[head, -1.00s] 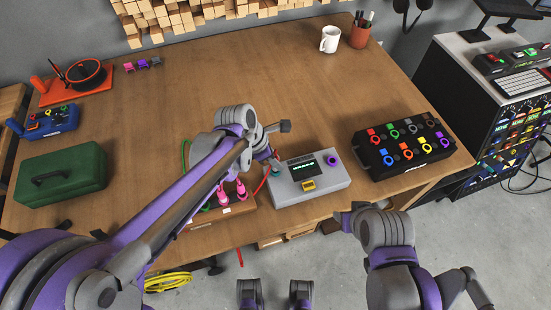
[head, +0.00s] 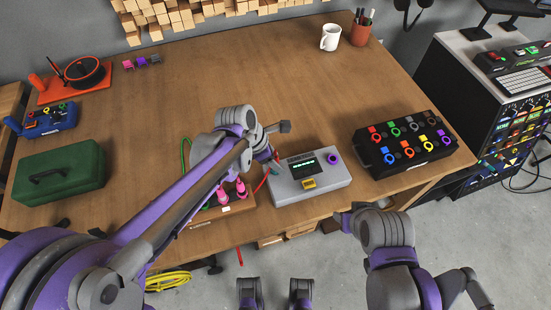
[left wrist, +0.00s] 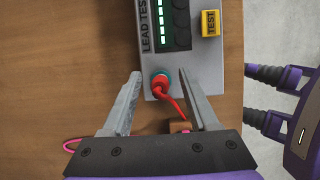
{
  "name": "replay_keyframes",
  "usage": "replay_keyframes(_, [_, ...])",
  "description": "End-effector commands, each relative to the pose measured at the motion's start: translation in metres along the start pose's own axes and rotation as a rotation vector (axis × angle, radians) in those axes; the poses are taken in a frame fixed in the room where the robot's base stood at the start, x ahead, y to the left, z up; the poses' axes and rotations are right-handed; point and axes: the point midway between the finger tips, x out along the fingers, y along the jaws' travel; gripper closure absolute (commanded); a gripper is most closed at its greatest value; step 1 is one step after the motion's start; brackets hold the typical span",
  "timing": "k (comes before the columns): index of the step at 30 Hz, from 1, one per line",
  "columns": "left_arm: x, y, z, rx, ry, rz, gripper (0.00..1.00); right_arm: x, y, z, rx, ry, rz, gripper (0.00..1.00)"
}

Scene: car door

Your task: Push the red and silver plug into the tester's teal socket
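The grey tester (head: 325,183) stands near the table's front edge, its screen (left wrist: 163,22) lit with green bars. Its teal socket (left wrist: 160,76) shows as a ring in the left wrist view. The red plug (left wrist: 158,87) sits at that socket with its red lead trailing toward me; no silver part shows, so its tip is hidden. My left gripper (left wrist: 160,74) is open, one finger on each side of the plug with gaps visible. In the head view the left gripper (head: 274,160) is over the tester's left end. My right gripper (head: 345,219) hangs off the table's front edge; its fingers are unclear.
A wooden lead box (head: 222,207) with pink plugs stands left of the tester. A black box (head: 405,147) with coloured rings is to the right. A green case (head: 60,172) lies far left. The table's (head: 290,85) middle and back are mostly clear.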

Motion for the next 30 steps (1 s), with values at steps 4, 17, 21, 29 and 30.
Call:
replay_keyframes(4, [0.000, 0.000, 0.000, 0.000, 0.000, 0.000, 0.39, 0.000, 0.000, 0.000, 0.000, 0.000, 0.000, 0.50])
replay_keyframes(17, [-0.044, 0.000, 0.000, -0.002, 0.000, 0.001, 0.39, -0.005, 0.000, -0.003, 0.000, 0.002, 0.000, 0.50])
replay_keyframes(21, [-0.072, 0.001, 0.000, -0.002, 0.000, 0.002, 0.39, -0.007, 0.000, -0.005, 0.000, 0.003, 0.000, 0.50])
replay_keyframes(29, [-0.105, 0.000, 0.000, -0.001, 0.000, 0.000, 0.39, -0.009, 0.000, -0.007, 0.000, 0.005, 0.000, 0.50])
replay_keyframes(30, [-0.106, 0.000, 0.000, 0.000, 0.000, 0.000, 0.39, -0.009, 0.000, -0.007, 0.000, 0.005, 0.000, 0.50])
